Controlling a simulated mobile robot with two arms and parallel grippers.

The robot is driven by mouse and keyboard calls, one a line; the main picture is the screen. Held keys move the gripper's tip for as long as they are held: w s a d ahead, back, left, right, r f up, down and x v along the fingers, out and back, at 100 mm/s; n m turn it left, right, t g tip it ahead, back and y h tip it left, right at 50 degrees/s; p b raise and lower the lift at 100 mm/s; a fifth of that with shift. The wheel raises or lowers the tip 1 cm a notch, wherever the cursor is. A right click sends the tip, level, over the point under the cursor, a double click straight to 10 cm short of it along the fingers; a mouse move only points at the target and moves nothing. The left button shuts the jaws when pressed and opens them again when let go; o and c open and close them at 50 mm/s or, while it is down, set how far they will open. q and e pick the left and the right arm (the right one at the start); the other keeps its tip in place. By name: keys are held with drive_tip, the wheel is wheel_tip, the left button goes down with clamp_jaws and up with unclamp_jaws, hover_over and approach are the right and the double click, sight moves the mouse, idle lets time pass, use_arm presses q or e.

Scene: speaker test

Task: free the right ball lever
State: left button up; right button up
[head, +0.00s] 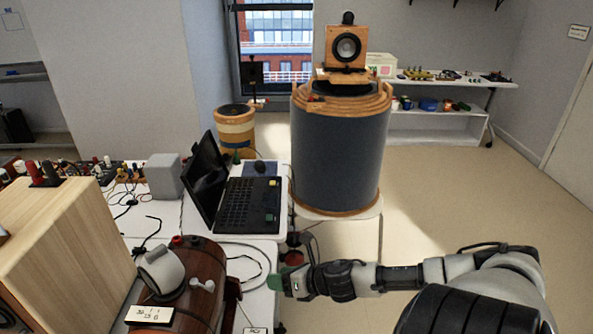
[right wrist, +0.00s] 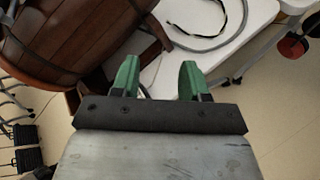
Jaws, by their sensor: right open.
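My right gripper (head: 276,283) reaches in from the right at the table's right side, its green fingers pointing left. In the right wrist view its two green fingers (right wrist: 157,80) stand apart with nothing between them. A dark brown wooden barrel-like body (head: 205,290) lies left of the gripper in the head view and shows at upper left in the right wrist view (right wrist: 75,42). A red round part (head: 293,258) shows just above the gripper; I cannot tell whether it belongs to a lever. I cannot make out the right ball lever clearly. My left gripper is not in view.
A white table (head: 262,216) carries an open laptop (head: 248,204) and a loose cable. A pale wooden box (head: 65,235) stands at left. A large dark blue cylinder (head: 335,155) bears a wooden speaker (head: 346,48). The floor (head: 430,205) at right is mostly clear.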

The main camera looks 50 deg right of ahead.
use_arm(q)
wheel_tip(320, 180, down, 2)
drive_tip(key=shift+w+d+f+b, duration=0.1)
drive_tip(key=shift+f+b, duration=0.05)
drive_tip(key=shift+b, duration=0.8)
use_arm(e)
drive_tip(key=d+f+m+h, duration=0.1)
drive_tip(key=d+f+m, duration=0.3)
drive_tip(key=f, duration=0.4)
drive_tip(key=shift+s+d+f+m, duration=0.25)
drive_tip(key=shift+s+d+m, duration=0.1)
drive_tip(key=shift+m, duration=0.15)
